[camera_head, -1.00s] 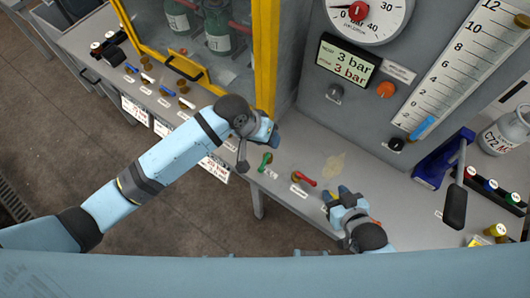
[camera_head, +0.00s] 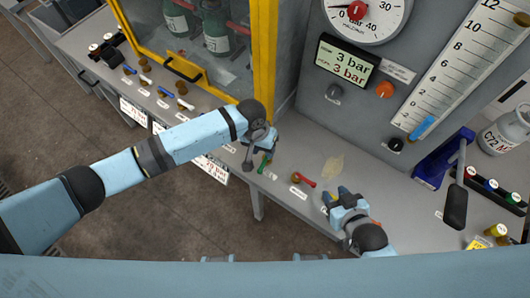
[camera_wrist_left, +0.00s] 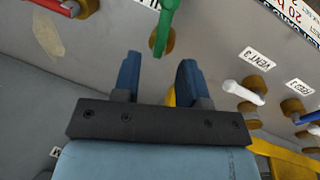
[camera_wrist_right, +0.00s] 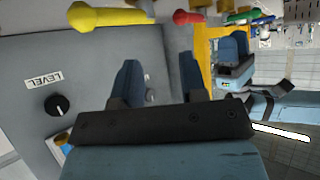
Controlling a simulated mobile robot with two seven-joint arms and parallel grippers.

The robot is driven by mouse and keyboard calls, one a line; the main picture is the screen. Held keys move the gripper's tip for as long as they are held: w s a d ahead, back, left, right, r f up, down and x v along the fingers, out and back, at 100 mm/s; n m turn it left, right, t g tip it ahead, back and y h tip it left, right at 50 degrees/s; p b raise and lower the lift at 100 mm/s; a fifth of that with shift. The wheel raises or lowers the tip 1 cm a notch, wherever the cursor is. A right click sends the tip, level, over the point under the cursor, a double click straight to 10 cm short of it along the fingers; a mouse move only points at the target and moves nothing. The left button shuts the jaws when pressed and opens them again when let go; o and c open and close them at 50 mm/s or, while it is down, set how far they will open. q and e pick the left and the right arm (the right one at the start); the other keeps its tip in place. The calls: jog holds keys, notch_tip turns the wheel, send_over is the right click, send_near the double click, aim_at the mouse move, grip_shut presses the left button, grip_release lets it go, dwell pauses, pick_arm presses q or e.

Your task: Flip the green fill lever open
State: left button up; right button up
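The green lever (camera_head: 265,163) sits on the grey counter, left of the red lever (camera_head: 307,181). In the left wrist view the green lever (camera_wrist_left: 164,22) and its brass base (camera_wrist_left: 164,42) lie just beyond the fingertips, roughly in line with the gap. My left gripper (camera_head: 268,143) is open and empty, with its fingers (camera_wrist_left: 158,72) apart; the head view partly hides them behind the wrist. I see no clear contact with the lever. My right gripper (camera_head: 343,194) is open and empty over the counter, right of the red lever; its spread fingers show in the right wrist view (camera_wrist_right: 158,78).
A yellow-framed cabinet (camera_head: 265,60) stands behind the left gripper. White (camera_wrist_left: 243,92) and blue levers line the counter to its left. The gauge panel (camera_head: 345,112) rises behind. A yellow lever (camera_wrist_right: 96,18) shows near the right gripper. A blue device with a black handle (camera_head: 455,207) stands right.

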aim_at(265, 157)
pick_arm(q)
jog(key=shift+s+d+f, duration=0.1)
jog(key=shift+d+f, duration=0.05)
jog(key=shift+f, duration=0.65)
jog(key=shift+d+f, duration=0.15)
jog(key=shift+f, duration=0.6)
grip_shut()
jog(key=shift+r+m+p, duration=0.15)
jog(key=shift+m+p, duration=0.45)
jog(key=shift+m, duration=0.7)
pick_arm(e)
jog(key=shift+d+r, duration=0.1)
jog(key=shift+r, duration=0.6)
pick_arm(q)
grip_release()
